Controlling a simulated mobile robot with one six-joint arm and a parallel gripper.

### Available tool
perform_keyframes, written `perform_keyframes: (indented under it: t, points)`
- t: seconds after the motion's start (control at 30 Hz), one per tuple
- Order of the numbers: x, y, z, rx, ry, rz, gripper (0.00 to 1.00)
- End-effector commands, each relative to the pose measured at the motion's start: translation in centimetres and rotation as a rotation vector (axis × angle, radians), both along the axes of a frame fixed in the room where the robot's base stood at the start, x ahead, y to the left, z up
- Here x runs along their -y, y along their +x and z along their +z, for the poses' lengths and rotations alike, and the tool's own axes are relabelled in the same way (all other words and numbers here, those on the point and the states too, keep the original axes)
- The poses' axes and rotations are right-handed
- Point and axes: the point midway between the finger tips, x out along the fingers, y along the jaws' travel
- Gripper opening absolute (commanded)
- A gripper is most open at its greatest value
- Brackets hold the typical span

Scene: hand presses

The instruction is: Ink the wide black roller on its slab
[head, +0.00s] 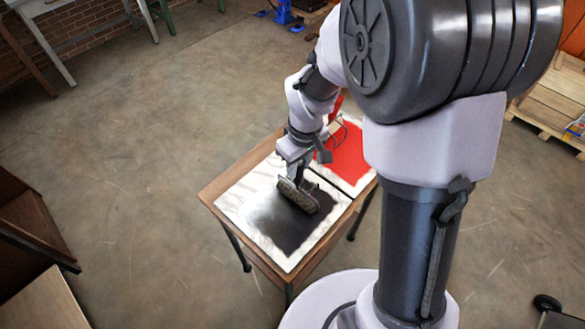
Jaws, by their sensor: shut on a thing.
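The wide black roller (298,196) is in the head view, on or just above the dark ink patch of its white slab (241,205). Its barrel runs aslant and its surface looks dark with paler speckles. My gripper (297,172) points down over the slab and is shut on the roller's handle, which is mostly hidden by the fingers. I cannot tell whether the barrel touches the ink. The black ink (285,228) covers the middle of the slab, with soft smeared edges.
A second slab with red ink (349,155) lies behind on the same small wooden table (212,190); something red stands partly hidden by my arm. My arm blocks the right side. Pallets (556,95) lie at right. A wooden cabinet (30,215) stands at left. Open floor surrounds the table.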

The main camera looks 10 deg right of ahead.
Motion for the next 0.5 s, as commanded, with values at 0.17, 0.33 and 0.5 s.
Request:
perform_keyframes:
  t: [0.17,0.33,0.5]
  points:
    - [0.6,0.4,0.0,0.001,0.000,-0.002,0.00]
    - [2.0,1.4,0.0,0.001,0.000,-0.004,0.00]
    - [3.1,2.2,-0.1,0.001,0.000,-0.001,0.00]
